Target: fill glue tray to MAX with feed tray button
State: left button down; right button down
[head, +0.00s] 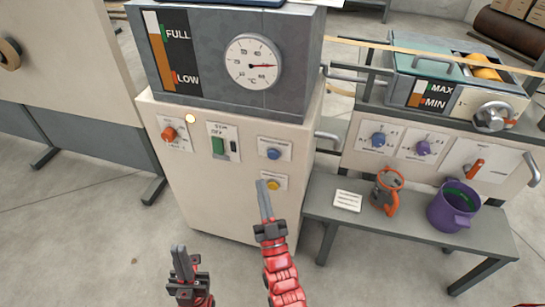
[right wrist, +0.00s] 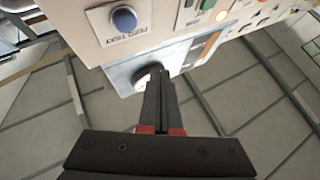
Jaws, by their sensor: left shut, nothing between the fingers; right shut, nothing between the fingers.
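The glue tray (head: 455,66) is at the upper right of the head view. Its gauge (head: 417,95) has MAX and MIN marks; the amber fill seems to end between them, but it is small. The blue feed tray button (head: 273,153) is on the cabinet front, and it also shows in the right wrist view (right wrist: 123,19), with its label upside down. My right gripper (head: 262,184) is shut and empty, its tip appearing just below the blue button and beside a yellow button (head: 273,185). My left gripper (head: 179,250) is shut and empty, low in front of the cabinet.
The cabinet (head: 215,185) carries a tank with a FULL/LOW gauge (head: 174,50) and a dial (head: 253,62). An orange knob (head: 168,133) and green switch (head: 218,146) sit left of the button. A bench (head: 325,200) at right holds a purple mug (head: 452,207) and an orange-grey item (head: 387,191).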

jog(key=b, duration=0.2)
send_near(269, 153)
jog(key=shift+s+a+r+x, duration=0.1)
jog(key=shift+x, duration=0.8)
jog(key=shift+s+a+r+x, duration=0.1)
jog(key=shift+r+x, duration=0.05)
jog(key=shift+x, duration=0.7)
jog(key=shift+s+a+r+x, duration=0.1)
jog(key=shift+s+x, duration=0.05)
jog(key=shift+x, duration=0.75)
jog(key=shift+w, duration=0.1)
jog(key=shift+w+d, duration=0.1)
jog(key=shift+w, duration=0.2)
jog(key=shift+w+d, duration=0.15)
jog(key=shift+w, duration=0.25)
jog(key=shift+s, duration=0.1)
dwell(2.7)
jog(key=shift+s+a, duration=0.25)
jog(key=shift+s, duration=0.5)
jog(key=shift+s, duration=0.1)
jog(key=shift+s+a+p, duration=0.25)
jog(key=shift+s, duration=0.5)
jog(key=shift+s+a+p, duration=0.3)
jog(key=shift+s, duration=0.45)
jog(key=shift+s+a+p, duration=0.25)
jog(key=shift+s, duration=0.5)
